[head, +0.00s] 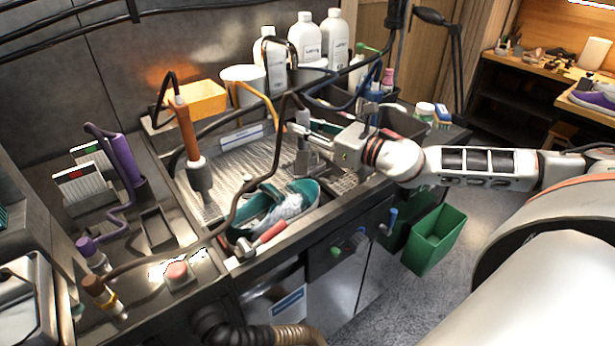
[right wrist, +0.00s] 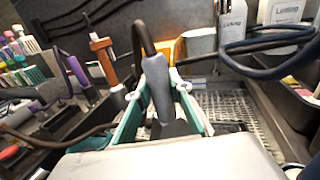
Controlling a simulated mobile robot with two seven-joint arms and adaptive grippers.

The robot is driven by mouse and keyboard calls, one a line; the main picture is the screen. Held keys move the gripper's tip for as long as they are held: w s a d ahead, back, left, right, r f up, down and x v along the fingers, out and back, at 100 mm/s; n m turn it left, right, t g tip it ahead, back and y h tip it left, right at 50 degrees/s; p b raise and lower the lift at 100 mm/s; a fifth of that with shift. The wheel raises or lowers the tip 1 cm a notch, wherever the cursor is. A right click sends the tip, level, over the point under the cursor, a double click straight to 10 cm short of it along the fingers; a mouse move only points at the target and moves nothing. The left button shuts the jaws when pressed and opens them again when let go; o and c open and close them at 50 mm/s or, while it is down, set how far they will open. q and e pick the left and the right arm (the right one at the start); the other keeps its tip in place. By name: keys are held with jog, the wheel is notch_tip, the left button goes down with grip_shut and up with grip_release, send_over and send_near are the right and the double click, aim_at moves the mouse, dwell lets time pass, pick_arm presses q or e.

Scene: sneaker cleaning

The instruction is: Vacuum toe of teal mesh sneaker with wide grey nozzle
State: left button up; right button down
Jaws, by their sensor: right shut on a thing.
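My left gripper is not in view.
An orange-brown wand with a grey head (head: 190,145) stands left of the tray (head: 240,165). A red-handled tool (head: 262,240) lies at the front edge by the sneaker. White bottles (head: 305,40) and a yellow bin (head: 200,98) stand behind. Dark hoses cross the worktop.

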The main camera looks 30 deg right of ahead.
aim_at(303, 110)
notch_tip(303, 110, up, 7)
jog(key=p, duration=0.5)
jog(key=shift+f+p, duration=0.2)
jog(key=shift+p, duration=0.2)
jog(key=shift+r+p, duration=0.35)
jog(key=shift+r, duration=0.25)
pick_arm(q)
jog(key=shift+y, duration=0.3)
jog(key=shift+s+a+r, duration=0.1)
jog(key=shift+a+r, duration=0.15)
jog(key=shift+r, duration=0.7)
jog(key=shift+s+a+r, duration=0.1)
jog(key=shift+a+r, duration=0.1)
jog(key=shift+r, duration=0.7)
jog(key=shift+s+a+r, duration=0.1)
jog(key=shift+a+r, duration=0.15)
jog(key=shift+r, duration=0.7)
pick_arm(e)
jog(key=shift+f, duration=0.1)
